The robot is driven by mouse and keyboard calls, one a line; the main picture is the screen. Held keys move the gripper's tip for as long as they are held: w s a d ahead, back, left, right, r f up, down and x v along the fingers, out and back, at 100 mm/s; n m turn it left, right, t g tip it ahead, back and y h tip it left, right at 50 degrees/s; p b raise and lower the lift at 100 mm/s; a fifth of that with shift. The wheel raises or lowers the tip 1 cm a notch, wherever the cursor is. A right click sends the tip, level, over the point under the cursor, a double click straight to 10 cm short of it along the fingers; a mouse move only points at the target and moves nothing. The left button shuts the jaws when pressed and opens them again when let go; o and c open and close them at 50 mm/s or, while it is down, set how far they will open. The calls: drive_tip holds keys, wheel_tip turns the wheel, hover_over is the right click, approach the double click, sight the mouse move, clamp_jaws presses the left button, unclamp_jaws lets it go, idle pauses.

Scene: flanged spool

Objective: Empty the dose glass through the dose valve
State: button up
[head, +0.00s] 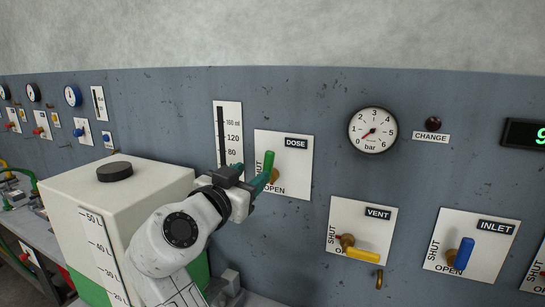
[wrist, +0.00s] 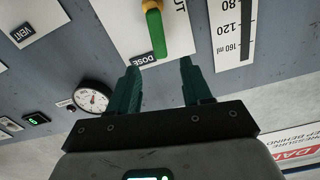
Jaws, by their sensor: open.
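The dose valve is on a white plate marked DOSE on the grey panel. Its green handle (head: 268,163) points up from a brass hub; OPEN is printed at the plate's lower part. In the wrist view the green handle (wrist: 156,36) points toward the DOSE label. The dose glass is a dark upright strip with an ml scale (head: 229,125), left of the plate; its liquid level cannot be made out. It also shows in the wrist view (wrist: 235,30). My gripper (wrist: 160,65) is open and empty, its teal fingers apart, with the handle's end just ahead of the gap.
The vent valve's yellow handle (head: 362,255) lies sideways to the lower right; the inlet valve's blue handle (head: 464,252) stands upright farther right. A bar gauge (head: 373,130) and dark CHANGE lamp (head: 433,124) sit above. A white tank (head: 110,205) with black cap stands left of my arm.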

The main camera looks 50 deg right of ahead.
sight(268, 161)
drive_tip(key=p+x, duration=0.3)
drive_tip(key=x, duration=0.5)
drive_tip(key=shift+w+d, duration=0.1)
drive_tip(key=shift+d, duration=0.2)
drive_tip(key=shift+w+d+f, duration=0.1)
drive_tip(key=shift+w+d, duration=0.15)
drive_tip(key=shift+d, duration=0.45)
clamp_jaws()
